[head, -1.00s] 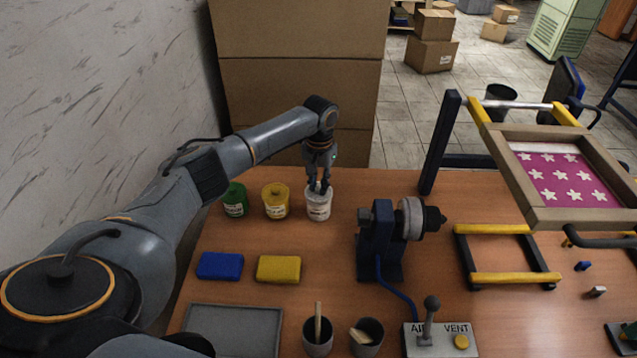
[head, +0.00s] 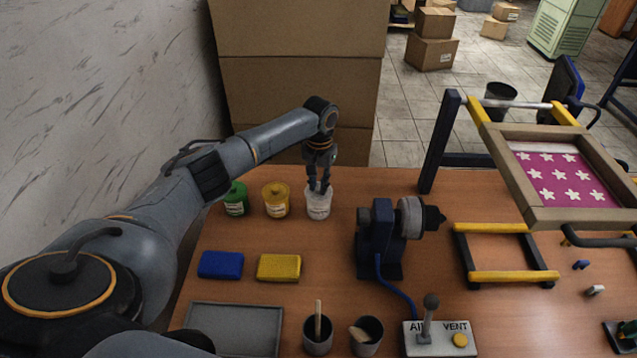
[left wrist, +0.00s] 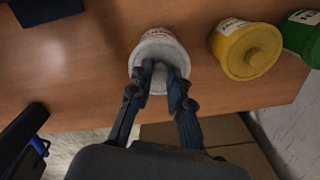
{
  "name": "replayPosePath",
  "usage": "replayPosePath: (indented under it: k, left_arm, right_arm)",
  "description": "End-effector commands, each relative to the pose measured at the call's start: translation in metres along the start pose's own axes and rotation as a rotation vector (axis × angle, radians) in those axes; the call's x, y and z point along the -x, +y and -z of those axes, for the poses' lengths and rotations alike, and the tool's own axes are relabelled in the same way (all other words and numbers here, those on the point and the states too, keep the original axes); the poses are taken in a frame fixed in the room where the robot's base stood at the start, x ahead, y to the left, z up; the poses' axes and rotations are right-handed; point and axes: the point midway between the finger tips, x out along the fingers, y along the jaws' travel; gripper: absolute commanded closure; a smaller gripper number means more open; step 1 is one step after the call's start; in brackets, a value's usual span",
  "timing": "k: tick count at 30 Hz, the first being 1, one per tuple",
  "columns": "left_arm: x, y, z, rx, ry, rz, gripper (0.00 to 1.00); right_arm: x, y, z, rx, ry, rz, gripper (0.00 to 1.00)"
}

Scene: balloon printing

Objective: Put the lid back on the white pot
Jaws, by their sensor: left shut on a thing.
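The white pot (head: 318,206) stands upright near the back edge of the wooden table, right of the yellow pot. My left gripper (head: 319,189) points down at the pot's top, its fingers closed together. In the left wrist view the fingers (left wrist: 164,72) are shut on the pale knob in the middle of the white lid (left wrist: 149,55). The lid appears to lie at the pot's mouth, but the fingers hide part of it, and I cannot tell whether it is fully seated. My right gripper is not in view.
A yellow pot (head: 276,202) and a green pot (head: 236,200), both lidded, stand left of the white pot. A dark printing fixture (head: 381,240) stands to the right. Blue (head: 220,265) and yellow (head: 279,268) blocks lie in front. Clear table lies between.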

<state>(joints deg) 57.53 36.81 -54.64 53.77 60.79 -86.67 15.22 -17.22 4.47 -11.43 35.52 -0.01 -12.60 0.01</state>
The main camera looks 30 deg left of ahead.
Motion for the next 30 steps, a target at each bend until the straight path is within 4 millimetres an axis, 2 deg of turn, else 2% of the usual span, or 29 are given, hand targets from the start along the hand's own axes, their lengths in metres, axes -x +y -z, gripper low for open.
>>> replayPosePath:
  k: [26,27,30]
  left_arm:
    - [-0.0003,-0.0002,0.0002,0.000,0.000,0.000,1.00]
    - [-0.0003,-0.0002,0.0002,0.000,0.000,0.000,0.79]
    - [-0.0003,-0.0002,0.0002,0.000,0.000,0.000,0.59]
  right_arm:
    - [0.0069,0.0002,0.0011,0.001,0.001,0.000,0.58]
    - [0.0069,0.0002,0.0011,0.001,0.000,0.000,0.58]
    - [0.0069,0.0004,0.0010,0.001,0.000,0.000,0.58]
